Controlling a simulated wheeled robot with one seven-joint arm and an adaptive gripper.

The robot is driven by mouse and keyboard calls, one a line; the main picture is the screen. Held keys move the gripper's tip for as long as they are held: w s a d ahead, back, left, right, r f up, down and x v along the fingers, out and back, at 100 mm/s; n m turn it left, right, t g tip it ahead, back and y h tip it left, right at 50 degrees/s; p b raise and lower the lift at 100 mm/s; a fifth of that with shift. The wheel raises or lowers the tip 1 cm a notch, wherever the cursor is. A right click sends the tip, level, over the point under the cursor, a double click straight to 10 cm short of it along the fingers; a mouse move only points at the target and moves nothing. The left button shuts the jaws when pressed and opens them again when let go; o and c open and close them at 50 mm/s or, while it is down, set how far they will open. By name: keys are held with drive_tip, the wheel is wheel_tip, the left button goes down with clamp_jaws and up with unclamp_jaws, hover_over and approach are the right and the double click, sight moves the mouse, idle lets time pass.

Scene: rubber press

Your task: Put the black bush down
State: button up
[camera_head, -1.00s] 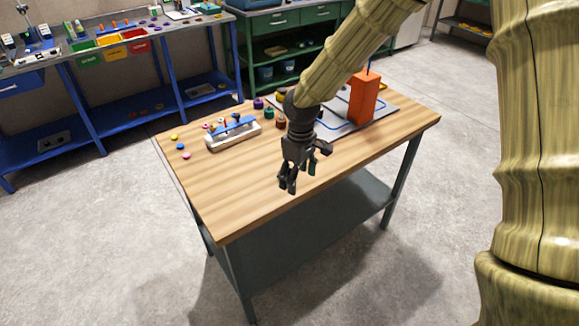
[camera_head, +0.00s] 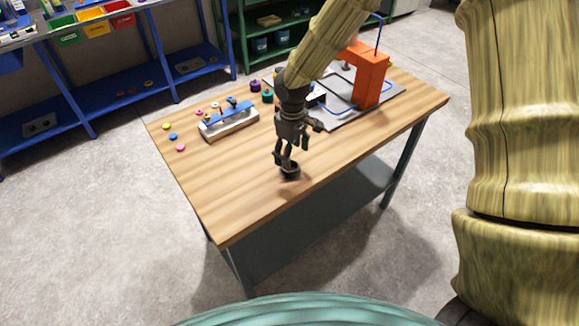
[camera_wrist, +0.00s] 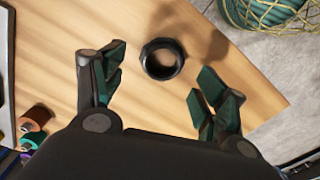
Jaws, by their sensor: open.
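The black bush (camera_wrist: 149,68), a dark ring with an open centre, rests on the wooden table top in the wrist view. In the head view the black bush (camera_head: 289,174) shows at the fingertips, near the table's front edge. My gripper (camera_head: 284,163) is just above it. In the wrist view my gripper (camera_wrist: 158,88) has its green-padded fingers spread wide, apart from the bush on both sides. Nothing is held.
The wooden table (camera_head: 230,195) is bare around the bush. A white and blue fixture (camera_head: 228,120) and several small coloured rings lie to the left. An orange press (camera_head: 369,76) stands on a grey plate behind right. Purple and green bushes (camera_head: 267,96) stand near the back.

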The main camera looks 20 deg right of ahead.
drive_tip(key=shift+s+a+f+p, duration=0.15)
drive_tip(key=shift+f+p, duration=0.25)
drive_tip(key=shift+f, duration=0.2)
drive_tip(key=shift+a+f+p, duration=0.1)
drive_tip(key=shift+f+p, duration=0.8)
drive_tip(key=shift+f, duration=1.35)
drive_tip(key=c, duration=1)
drive_tip(key=shift+c, duration=0.2)
drive_tip(key=shift+r, duration=0.2)
